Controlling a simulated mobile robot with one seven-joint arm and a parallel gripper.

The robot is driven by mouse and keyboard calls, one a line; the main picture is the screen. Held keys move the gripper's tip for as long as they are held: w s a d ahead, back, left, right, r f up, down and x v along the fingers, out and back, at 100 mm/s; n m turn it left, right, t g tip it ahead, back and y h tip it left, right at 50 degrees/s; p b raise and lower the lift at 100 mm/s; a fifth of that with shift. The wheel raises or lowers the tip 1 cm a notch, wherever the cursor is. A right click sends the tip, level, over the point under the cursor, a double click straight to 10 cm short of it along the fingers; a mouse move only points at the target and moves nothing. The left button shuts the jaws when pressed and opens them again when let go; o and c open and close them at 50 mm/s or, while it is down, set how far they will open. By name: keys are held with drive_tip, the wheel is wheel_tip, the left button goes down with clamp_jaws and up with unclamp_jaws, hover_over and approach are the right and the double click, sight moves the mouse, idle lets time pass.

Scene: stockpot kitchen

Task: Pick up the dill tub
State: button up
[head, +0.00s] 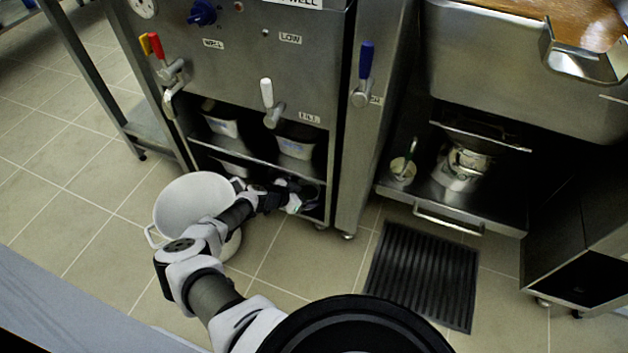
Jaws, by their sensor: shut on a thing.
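My gripper (304,195) reaches into the low right part of the open shelf unit under the steel cooker. It is shut on a small tub, mostly hidden by the gripper and the shadow. A bit of white and green (294,204) shows at the gripper; I cannot read a label there, so I cannot confirm from the picture that it is the dill tub. Two tubs with white labels stand on the shelf above, one at left (222,126) and one at right (295,147). Their lettering is too small to read.
The shelf edge (262,166) runs just above my gripper. A black ribbed mat (424,275) lies at right. A low pull-out shelf (455,203) holds a metal pot (462,166) and a small container (402,171).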

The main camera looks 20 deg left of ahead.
drive_tip(key=s+a+p, duration=0.3)
drive_tip(key=s, duration=1)
drive_tip(key=s+a+p, duration=0.3)
drive_tip(key=s, duration=1)
drive_tip(key=shift+s+p, duration=0.2)
drive_tip(key=shift+p, duration=0.1)
drive_tip(key=shift+a, duration=0.15)
